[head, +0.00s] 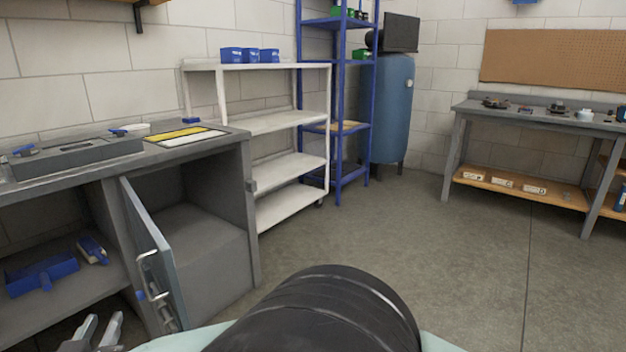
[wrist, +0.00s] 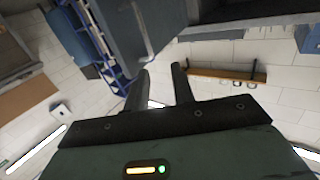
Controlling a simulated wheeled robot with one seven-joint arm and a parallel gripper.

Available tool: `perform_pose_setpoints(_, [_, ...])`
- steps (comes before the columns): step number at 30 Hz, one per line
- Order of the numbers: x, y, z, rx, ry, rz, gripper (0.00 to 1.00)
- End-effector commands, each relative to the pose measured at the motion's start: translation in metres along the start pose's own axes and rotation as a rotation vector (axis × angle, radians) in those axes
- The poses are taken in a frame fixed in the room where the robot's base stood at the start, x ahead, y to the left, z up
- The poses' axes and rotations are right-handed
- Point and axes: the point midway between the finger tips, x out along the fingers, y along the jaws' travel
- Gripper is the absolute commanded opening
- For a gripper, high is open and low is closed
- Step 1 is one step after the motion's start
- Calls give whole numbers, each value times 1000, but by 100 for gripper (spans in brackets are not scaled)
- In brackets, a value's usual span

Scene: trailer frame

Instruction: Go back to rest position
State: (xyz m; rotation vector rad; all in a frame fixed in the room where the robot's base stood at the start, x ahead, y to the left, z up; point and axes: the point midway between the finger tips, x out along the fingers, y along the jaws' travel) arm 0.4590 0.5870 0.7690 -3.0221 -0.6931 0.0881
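My gripper (head: 103,319) shows at the bottom left of the head view, low in front of the open cabinet door (head: 148,240). Its two grey fingers point up and stand apart with nothing between them. In the wrist view my gripper (wrist: 162,68) also has its fingers apart and empty. The cabinet door stands swung open, with a metal handle (head: 146,262) close to my gripper. Whether the fingers touch the door or handle is not clear.
A grey workbench (head: 215,150) with the open cabinet stands left; a blue dustpan (head: 42,273) lies on its lower shelf. Behind are a white shelf cart (head: 290,120), blue rack (head: 371,130) and blue tank (head: 391,110). Another bench (head: 540,122) stands right. The middle floor is clear.

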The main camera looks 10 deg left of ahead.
Motion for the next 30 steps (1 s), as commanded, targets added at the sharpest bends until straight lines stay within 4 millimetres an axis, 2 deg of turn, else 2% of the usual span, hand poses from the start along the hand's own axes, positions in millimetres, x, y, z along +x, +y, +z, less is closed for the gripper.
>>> perform_pose_setpoints(1, [14, 6, -23, 22, -21, -55, 25])
perform_pose_setpoints(5, [31, 24, -62, 57, -131, -234, 25])
perform_pose_setpoints(8, [30, 48, -82, 59, -238, -354, 25])
perform_pose_setpoints(11, [16, 82, -95, 42, -363, -444, 25])
perform_pose_setpoints(14, [-8, 125, -100, 9, -509, -502, 25])
perform_pose_setpoints(17, [-43, 178, -97, -32, -673, -521, 25])
perform_pose_setpoints(21, [-105, 258, -84, -93, -917, -484, 25])
perform_pose_setpoints(24, [-150, 309, -74, -126, -1073, -428, 25])
perform_pose_setpoints(30, [-226, 384, -61, -164, -1308, -298, 25])
